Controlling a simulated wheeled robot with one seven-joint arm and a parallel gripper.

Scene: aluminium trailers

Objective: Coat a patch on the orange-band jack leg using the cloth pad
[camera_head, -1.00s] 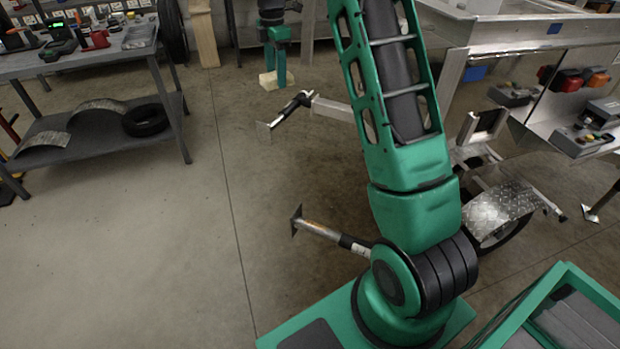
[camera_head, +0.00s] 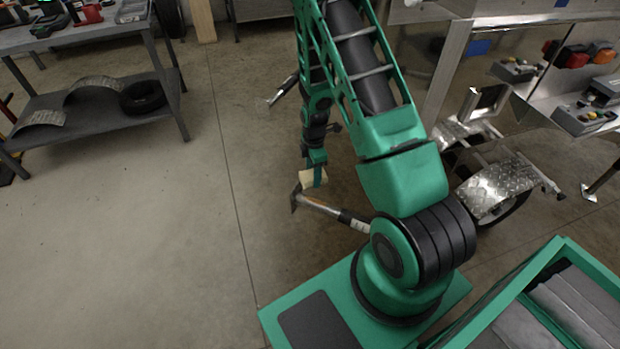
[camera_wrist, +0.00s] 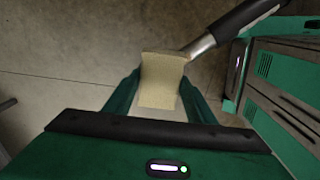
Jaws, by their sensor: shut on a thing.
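My gripper (camera_head: 317,170) points down and is shut on the pale cloth pad (camera_head: 308,180). In the wrist view the pad (camera_wrist: 162,82) sits between the two green fingers (camera_wrist: 161,95). The near jack leg (camera_head: 322,208) sticks out leftward beside my arm's base, silver with a dark foot plate, a black section and a faint orange band near the foot. The pad is just above its foot end in the head view. In the wrist view the leg (camera_wrist: 201,46) meets the pad's upper right corner. I cannot tell whether they touch.
A second jack leg (camera_head: 283,92) lies farther back, partly behind my arm. The trailer (camera_head: 462,75) with wheel and tread-plate fender (camera_head: 497,188) stands at right. A grey workbench (camera_head: 75,40) with tools stands at left. The floor between is clear.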

